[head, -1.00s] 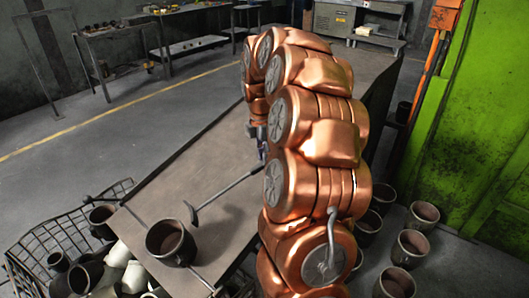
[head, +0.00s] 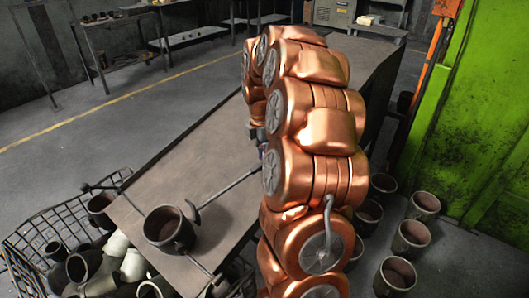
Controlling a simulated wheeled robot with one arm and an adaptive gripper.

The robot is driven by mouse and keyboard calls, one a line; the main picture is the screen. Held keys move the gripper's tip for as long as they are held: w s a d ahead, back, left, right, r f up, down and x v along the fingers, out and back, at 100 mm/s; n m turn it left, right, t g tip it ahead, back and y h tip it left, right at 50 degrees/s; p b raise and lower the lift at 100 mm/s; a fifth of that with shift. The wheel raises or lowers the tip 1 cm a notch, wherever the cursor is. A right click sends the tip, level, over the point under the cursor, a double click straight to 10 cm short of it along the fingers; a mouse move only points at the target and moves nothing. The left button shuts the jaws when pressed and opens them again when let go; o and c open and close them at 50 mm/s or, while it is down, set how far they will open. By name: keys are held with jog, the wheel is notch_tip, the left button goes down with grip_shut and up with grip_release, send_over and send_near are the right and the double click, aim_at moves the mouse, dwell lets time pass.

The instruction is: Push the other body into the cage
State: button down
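A dark, cup-shaped metal body (head: 169,232) stands upright on the grey table (head: 215,147), near its front left edge. A similar dark body (head: 102,207) is at the rim of the wire cage (head: 30,232), just past the table's left edge. A thin rod with a hooked end (head: 193,213) reaches from my arm to the right side of the body on the table. The hook is at or very near its rim; contact is unclear. My gripper (head: 259,137) is mostly hidden behind my copper-coloured arm, so its fingers do not show clearly.
The wire cage holds several dark and pale bodies (head: 84,265). Another thin rod (head: 197,265) runs along the table's front left edge behind the body. Several cup-shaped bodies (head: 411,238) stand on the floor at right, near a green machine (head: 480,110).

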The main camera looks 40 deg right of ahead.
jog(key=shift+f+b, duration=0.6)
jog(key=shift+f, duration=0.8)
jog(key=shift+a+f, duration=0.1)
jog(key=s+a+f+b, duration=0.1)
jog(key=a+f, duration=0.1)
jog(key=a, duration=1)
jog(key=shift+s+f+b, duration=0.3)
jog(key=shift+f+b, duration=0.05)
jog(key=c, duration=1.7)
grip_release()
grip_shut()
